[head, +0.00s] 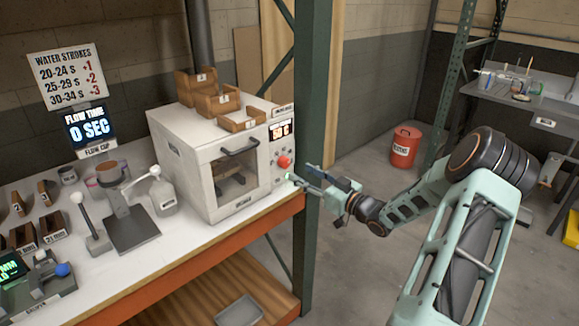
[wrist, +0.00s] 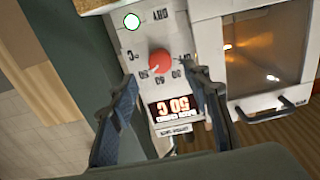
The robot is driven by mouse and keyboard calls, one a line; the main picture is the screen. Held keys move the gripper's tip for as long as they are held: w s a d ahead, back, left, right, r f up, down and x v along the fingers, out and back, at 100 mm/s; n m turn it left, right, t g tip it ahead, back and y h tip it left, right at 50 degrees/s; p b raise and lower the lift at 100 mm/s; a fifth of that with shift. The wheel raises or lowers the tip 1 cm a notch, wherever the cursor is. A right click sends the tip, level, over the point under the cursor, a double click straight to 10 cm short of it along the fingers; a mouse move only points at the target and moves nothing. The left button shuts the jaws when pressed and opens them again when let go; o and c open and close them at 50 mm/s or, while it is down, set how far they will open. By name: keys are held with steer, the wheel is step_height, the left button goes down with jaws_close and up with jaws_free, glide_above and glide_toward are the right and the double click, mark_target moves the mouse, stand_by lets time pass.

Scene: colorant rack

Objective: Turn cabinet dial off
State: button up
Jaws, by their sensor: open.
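The white cabinet (head: 200,165) stands at the right end of the workbench. Its red round dial (head: 284,162) is on the front panel, right of the window and under a lit display (head: 280,129). The dial shows upside down in the wrist view (wrist: 160,62), with temperature marks around it. The display reads 50 C in the wrist view (wrist: 172,107). My gripper (head: 299,174) is open and empty in front of the panel, just below and right of the dial. In the wrist view its fingers (wrist: 162,74) spread either side of the dial; I cannot tell whether they touch it.
A green light (wrist: 132,21) by the word DRY is on the panel. The door window (wrist: 264,55) glows inside, and its handle (head: 240,147) sticks out. A green post (head: 312,100) stands close right of the cabinet. Wooden bins (head: 216,103) sit on top.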

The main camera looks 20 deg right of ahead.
mark_target(287, 165)
steer(key=x, duration=0.6)
steer(key=shift+w, duration=0.15)
steer(key=shift+c, duration=0.3)
steer(key=c, duration=1.1)
steer(key=shift+f, duration=0.1)
